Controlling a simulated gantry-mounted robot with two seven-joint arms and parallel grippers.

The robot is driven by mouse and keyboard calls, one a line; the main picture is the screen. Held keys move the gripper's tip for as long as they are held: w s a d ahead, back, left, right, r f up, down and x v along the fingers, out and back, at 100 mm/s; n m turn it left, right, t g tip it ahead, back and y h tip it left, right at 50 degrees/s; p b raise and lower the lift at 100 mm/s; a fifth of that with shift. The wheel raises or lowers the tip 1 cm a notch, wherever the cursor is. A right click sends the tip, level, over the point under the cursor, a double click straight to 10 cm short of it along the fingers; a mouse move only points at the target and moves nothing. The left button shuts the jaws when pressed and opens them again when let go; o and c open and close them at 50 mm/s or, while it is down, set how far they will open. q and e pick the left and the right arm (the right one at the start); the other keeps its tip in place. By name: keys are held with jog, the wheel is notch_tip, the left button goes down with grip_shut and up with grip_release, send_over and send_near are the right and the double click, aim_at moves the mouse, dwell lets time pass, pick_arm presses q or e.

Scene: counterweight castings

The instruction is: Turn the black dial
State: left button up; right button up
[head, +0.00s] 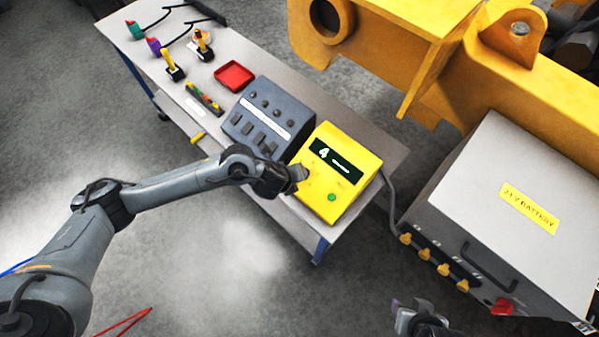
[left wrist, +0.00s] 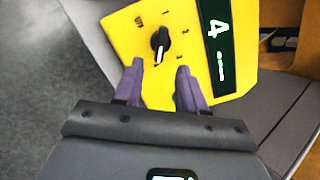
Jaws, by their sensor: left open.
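The black dial (left wrist: 160,42) is a round knob with a white pointer line, on the face of a yellow box (head: 338,200). In the left wrist view several small marks surround it. The box has a dark display (head: 337,161) reading "4" with a bar, and a green button (head: 332,197). My left gripper (head: 300,174) is at the box's left part and hides the dial in the head view. In the left wrist view its two purple fingers (left wrist: 157,84) are open and apart, with the dial just beyond the tips, between their lines. My right gripper (head: 408,310) shows partly at the bottom edge.
A grey control box (head: 270,112) with knobs and switches stands beside the yellow box on the table (head: 380,146). A red tray (head: 234,76) and joysticks (head: 202,43) are farther back. A large battery case (head: 500,190) and yellow machine frame (head: 480,70) stand right.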

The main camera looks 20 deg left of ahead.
pick_arm(q)
jog(key=shift+p+v, duration=0.45)
jog(key=shift+v, duration=1.7)
jog(key=s+d+f+g+p, duration=0.2)
jog(key=s+f, duration=0.2)
jog(key=s, duration=0.2)
jog(key=s+d+r+n+h+p, duration=0.3)
jog(key=s+d+n+p, duration=0.15)
jog(key=s+d, duration=0.65)
jog(key=s+a+r+n+y+p, duration=0.1)
jog(key=a+r+n+y, duration=0.1)
jog(key=a+r+n, duration=0.3)
jog(key=s+a+r+n+y+p, duration=0.1)
jog(key=a+r+n, duration=0.5)
jog(key=a+n, duration=0.7)
jog(key=s+n+y, duration=0.1)
jog(key=n, duration=0.2)
jog(key=shift+s+g+p, duration=0.25)
jog(key=shift+g+p, duration=0.05)
jog(key=shift+g, duration=0.1)
